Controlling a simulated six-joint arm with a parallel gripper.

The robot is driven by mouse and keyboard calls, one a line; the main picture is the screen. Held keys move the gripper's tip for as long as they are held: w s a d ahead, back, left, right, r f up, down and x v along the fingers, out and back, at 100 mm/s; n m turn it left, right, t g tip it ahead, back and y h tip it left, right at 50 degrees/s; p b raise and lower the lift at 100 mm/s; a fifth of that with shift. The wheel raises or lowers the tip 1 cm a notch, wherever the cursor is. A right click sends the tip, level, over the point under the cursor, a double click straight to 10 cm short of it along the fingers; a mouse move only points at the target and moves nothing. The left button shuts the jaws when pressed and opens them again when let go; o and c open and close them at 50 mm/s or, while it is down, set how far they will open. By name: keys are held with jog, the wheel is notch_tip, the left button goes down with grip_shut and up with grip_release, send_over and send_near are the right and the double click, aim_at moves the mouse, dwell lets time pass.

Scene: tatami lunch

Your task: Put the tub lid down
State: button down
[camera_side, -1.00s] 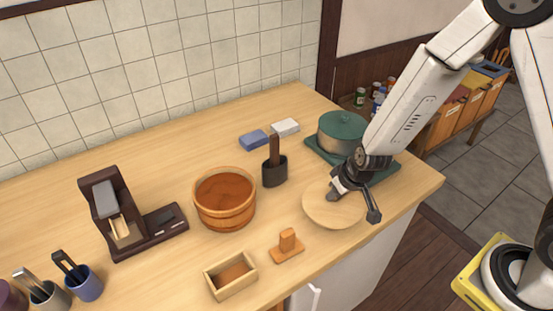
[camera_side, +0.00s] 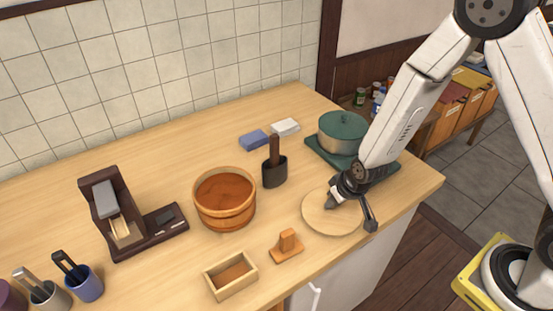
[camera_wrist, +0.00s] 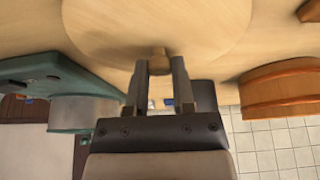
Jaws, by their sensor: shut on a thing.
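The tub lid (camera_side: 335,219) is a round, pale wooden disc with a small knob (camera_wrist: 158,55) on top. My gripper (camera_side: 333,200) is shut on the knob, with one finger on each side of it in the wrist view (camera_wrist: 160,66). The lid is level, at or very near the countertop right of the tub; I cannot tell whether it touches.
A green-lidded pot (camera_side: 342,133) on a teal tray (camera_side: 318,152) stands behind the lid. A dark holder (camera_side: 274,172) is behind left. A wooden stamp-like block (camera_side: 287,245) and small box (camera_side: 231,276) lie in front left. The counter's right edge is nearby.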

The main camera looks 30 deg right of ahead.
aim_at(339, 215)
jog(key=shift+f, duration=0.15)
jog(key=shift+c, duration=2.3)
grip_release()
jog(key=shift+v, duration=2.85)
